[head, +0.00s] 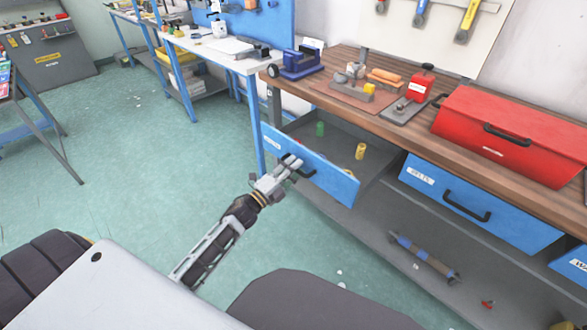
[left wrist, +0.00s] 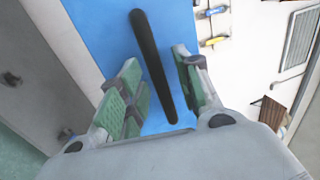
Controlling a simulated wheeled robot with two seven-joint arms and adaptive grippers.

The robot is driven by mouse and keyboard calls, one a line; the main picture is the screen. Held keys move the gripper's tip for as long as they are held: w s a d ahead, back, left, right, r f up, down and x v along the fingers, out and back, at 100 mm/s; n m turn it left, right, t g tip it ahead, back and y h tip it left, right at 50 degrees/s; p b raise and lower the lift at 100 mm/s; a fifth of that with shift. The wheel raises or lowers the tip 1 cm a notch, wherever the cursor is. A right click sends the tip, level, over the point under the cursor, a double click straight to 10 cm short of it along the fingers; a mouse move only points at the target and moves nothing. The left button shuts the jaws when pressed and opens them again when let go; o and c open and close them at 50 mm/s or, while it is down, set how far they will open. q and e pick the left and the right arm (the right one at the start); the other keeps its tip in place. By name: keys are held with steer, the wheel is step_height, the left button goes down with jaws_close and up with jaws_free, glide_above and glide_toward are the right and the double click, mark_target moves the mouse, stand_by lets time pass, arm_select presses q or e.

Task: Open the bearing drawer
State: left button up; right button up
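A drawer with a blue front (head: 325,178) stands pulled out from under the workbench on its left side; its small label is too small to read. Its grey inside shows, with a green piece (head: 320,129) and a yellow piece (head: 360,151) in it. My left gripper (head: 291,163) is at the black handle on this front and partly hides it. In the left wrist view the black handle (left wrist: 153,65) runs between the two fingers (left wrist: 158,95) of my left gripper, which stand apart with gaps beside the handle. My right gripper is not in view.
The wooden workbench top (head: 335,58) carries a red toolbox (head: 510,135), a blue tool and a red device. Another blue drawer (head: 478,208) is shut to the right. A grey lower shelf (head: 380,240) holds a roller. The green floor (head: 130,150) is clear on the left.

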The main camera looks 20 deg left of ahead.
arm_select(q)
steer(key=v, duration=1.2)
stand_by(0.5)
stand_by(0.6)
